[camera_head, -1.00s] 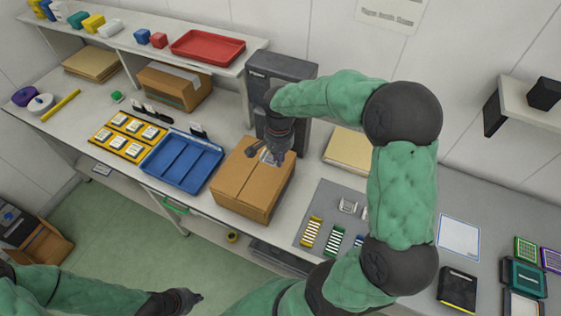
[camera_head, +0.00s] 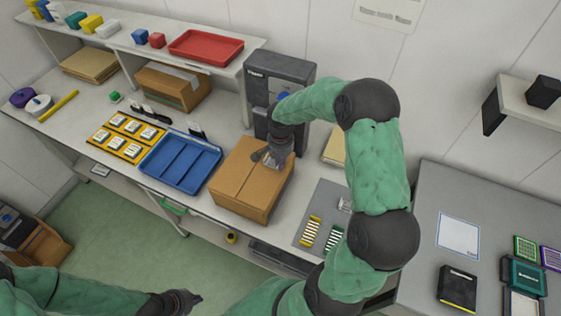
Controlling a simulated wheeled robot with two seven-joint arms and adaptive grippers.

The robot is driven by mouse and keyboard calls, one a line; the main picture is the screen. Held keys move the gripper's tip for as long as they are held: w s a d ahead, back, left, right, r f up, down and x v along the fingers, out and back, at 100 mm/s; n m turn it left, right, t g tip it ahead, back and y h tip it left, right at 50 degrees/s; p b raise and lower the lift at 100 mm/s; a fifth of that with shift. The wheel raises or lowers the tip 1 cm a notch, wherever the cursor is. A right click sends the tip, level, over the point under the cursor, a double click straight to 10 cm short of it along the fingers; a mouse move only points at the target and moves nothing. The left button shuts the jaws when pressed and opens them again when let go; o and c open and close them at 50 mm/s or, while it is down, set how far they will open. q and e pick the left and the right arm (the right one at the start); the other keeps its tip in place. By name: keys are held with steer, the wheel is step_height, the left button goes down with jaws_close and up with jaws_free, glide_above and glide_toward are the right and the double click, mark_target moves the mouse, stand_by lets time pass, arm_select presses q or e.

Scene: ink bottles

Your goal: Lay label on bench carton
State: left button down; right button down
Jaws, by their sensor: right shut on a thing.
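The bench carton (camera_head: 243,184) is a closed brown cardboard box on the bench, right of a blue tray. My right gripper (camera_head: 273,160) is over the carton's upper right part, pointing down and very close to its top. It is shut on a small pale thing, apparently the label (camera_head: 272,161), mostly hidden by the fingers. I cannot tell whether the label touches the carton. My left gripper (camera_head: 194,298) is low at the bottom of the view, over the floor and away from the bench; its fingers are too small to read.
The blue tray (camera_head: 180,163) stands close left of the carton. A dark machine (camera_head: 290,75) is behind it, and a grey mat (camera_head: 307,205) with striped items lies to the right.

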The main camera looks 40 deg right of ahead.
steer(key=shift+f, duration=0.2)
steer(key=c, duration=1.3)
jaws_free()
steer(key=shift+r, duration=0.1)
step_height(320, 180, up, 12)
steer(key=shift+r+p, duration=0.1)
steer(key=shift+p, duration=0.3)
